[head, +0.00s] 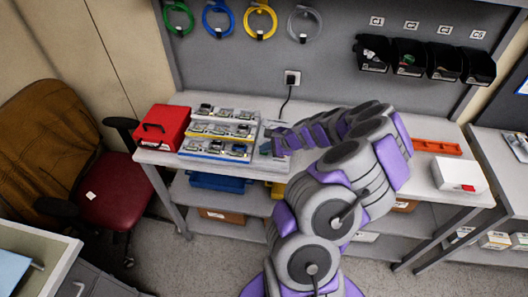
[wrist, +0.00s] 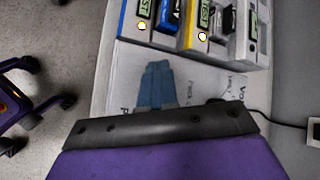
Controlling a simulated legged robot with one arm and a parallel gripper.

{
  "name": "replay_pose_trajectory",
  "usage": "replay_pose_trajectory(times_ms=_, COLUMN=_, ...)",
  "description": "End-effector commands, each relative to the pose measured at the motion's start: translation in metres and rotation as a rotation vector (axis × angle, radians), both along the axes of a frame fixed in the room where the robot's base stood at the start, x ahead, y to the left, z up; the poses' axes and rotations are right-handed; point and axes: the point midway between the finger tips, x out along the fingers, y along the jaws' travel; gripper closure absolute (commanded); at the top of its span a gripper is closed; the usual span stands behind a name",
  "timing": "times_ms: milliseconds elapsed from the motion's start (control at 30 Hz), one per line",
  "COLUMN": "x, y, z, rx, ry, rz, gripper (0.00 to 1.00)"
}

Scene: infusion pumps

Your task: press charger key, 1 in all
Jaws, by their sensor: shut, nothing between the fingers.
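A bank of three device rows (head: 217,133) sits on the bench, left of my arm; its bases are blue in front, yellow in the middle and white at the back. In the wrist view, the ends of the blue row (wrist: 130,25), yellow row (wrist: 188,40) and grey-white row (wrist: 246,50) show at the top. A round pale spot, perhaps a key, shows on the blue end (wrist: 141,26) and the yellow end (wrist: 201,37). I cannot tell which is the charger key. My gripper (wrist: 156,64) is shut and empty, apart from the rows, over a printed white surface. It also shows in the head view (head: 265,149).
A red case (head: 162,127) stands left of the rows. A black cable runs up to a wall socket (head: 292,78) behind. An orange tray (head: 436,147) and a white box with a red part (head: 458,175) lie to the right. A red chair (head: 105,195) stands at left.

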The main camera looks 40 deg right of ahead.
Motion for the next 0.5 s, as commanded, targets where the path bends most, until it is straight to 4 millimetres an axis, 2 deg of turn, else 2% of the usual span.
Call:
replay_pose_trajectory(times_ms=233, x=0.0, y=0.0, z=0.001, rx=0.0, ry=0.001, rz=0.001, gripper=1.0)
replay_pose_trajectory(times_ms=500, x=0.0, y=0.0, z=0.014, rx=0.0, ry=0.001, rz=0.001, gripper=1.0)
